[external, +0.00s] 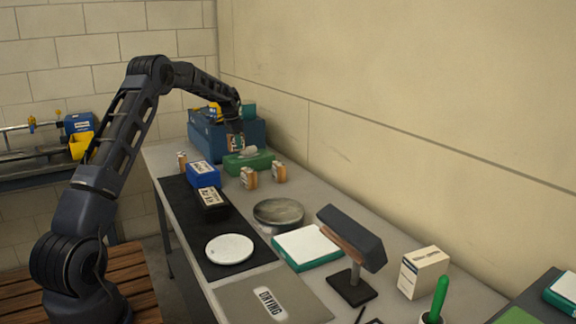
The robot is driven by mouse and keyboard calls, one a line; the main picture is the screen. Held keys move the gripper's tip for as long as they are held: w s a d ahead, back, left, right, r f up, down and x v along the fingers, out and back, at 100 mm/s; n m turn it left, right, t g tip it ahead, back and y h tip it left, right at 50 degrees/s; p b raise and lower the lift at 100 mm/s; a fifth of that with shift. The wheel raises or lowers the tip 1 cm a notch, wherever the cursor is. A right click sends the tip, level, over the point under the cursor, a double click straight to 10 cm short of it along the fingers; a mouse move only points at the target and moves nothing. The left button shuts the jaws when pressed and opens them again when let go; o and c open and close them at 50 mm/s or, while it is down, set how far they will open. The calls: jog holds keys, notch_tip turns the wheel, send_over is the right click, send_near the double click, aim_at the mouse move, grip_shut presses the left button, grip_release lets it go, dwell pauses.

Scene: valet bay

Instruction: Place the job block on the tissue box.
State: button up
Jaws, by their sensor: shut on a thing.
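The tissue box (249,165) is a low green box with a white tissue (247,151) showing at its top, toward the far end of the bench. My gripper (236,146) points down over its left part. It is shut on a small block (236,144), which I take to be the job block; it is small and partly covered by the fingers. The block is at or just above the box's top, left of the tissue; I cannot tell whether they touch.
Small orange-brown labelled blocks (249,178) stand in front of the tissue box. A blue box (203,174) and black box (211,201) stand left of them. A large blue case (210,140) is behind. A round dish (278,212) and white disc (230,249) lie nearer.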

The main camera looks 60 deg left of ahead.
jog(key=shift+f, duration=1.75)
jog(key=shift+f, duration=0.1)
jog(key=o, duration=1)
jog(key=shift+o, duration=0.2)
